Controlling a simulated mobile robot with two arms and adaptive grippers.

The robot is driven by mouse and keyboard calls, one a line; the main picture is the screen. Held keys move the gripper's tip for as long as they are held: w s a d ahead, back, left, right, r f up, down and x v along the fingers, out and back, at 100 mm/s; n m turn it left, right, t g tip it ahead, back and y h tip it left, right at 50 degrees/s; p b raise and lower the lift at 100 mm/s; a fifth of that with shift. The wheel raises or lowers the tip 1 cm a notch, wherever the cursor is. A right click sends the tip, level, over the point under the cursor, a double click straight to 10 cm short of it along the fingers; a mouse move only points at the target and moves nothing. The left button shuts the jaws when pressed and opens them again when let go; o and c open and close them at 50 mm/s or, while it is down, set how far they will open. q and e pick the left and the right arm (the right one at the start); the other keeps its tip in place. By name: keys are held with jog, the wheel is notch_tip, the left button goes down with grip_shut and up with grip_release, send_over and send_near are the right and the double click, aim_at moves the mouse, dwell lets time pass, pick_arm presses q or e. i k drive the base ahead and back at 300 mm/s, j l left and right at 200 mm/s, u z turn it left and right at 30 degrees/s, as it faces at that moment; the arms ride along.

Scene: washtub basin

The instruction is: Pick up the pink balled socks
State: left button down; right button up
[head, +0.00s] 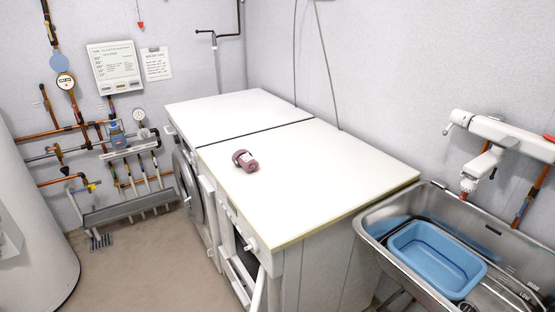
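The pink balled socks (245,161) are a small dusky-pink bundle with a pale patch. They lie on the white top of the nearer machine, close to its left front edge and short of the dark seam between the two tops. Nothing touches them. Neither of my grippers shows in the head view.
The white worktop (318,178) around the socks is bare. A steel basin (372,231) with a blue tub (420,254) stands at the right. Machine doors (186,183) face left over open floor (150,258). Pipes and gauges line the back left wall.

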aim_at(245, 161)
jog(key=i+j+z, duration=0.1)
jog(key=j+z, duration=0.35)
jog(key=j, duration=0.3)
jog(key=j+z, duration=0.45)
jog(key=j, duration=0.3)
jog(key=j+u, duration=0.3)
jog(key=j, duration=0.4)
jog(key=i+j+u, duration=0.25)
jog(key=j, duration=0.4)
jog(key=k, duration=0.1)
